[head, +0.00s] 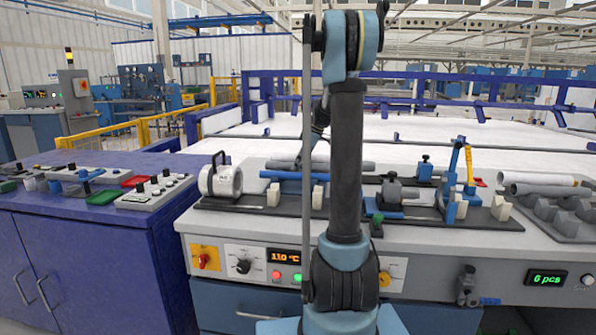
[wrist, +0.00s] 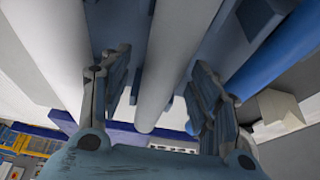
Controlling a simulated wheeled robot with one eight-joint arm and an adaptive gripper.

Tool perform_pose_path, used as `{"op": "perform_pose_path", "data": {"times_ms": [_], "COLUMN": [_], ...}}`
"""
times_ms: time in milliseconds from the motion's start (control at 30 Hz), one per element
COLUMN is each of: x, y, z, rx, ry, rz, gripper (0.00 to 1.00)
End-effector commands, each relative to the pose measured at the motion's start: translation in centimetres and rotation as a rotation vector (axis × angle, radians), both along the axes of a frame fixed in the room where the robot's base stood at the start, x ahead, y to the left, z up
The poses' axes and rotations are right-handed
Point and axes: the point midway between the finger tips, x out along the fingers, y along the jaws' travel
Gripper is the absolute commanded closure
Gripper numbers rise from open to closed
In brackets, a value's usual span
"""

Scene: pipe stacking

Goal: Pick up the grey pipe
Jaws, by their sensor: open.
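In the wrist view a long grey pipe (wrist: 176,62) runs between the two fingers of my gripper (wrist: 160,62). The fingers are open, one on each side of the pipe, with a visible gap on both sides. In the head view, grey pipe (head: 355,166) shows on the fixture on the bench, partly covered by my arm. I cannot tell which pipe there lies between the fingers. My gripper is mostly hidden behind my arm in that view.
A pale pipe (wrist: 48,45) lies left of my gripper, and a blue pipe (wrist: 272,52) lies to the right. More pipes (head: 545,189) rest on a rack at right. A blue cabinet (head: 105,235) stands left.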

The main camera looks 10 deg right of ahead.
Motion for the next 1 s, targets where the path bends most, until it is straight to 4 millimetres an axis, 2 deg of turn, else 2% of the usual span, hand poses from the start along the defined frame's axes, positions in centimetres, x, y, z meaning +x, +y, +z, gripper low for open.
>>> {"op": "perform_pose_path", "data": {"times_ms": [300,500,533,867,1000], "x": [0.0,0.0,0.0,0.1,0.0], "y": [0.2,0.2,0.2,0.3,0.3], "z": [-0.4,-0.4,-0.4,-0.2,0.7], "rx": [0.0,0.0,0.0,0.0,0.0], "ry": [0.0,0.0,0.0,0.0,0.0], "rz": [0.0,0.001,0.001,0.002,0.002], "gripper": [0.46,0.91,0.93,0.94,0.94]}}
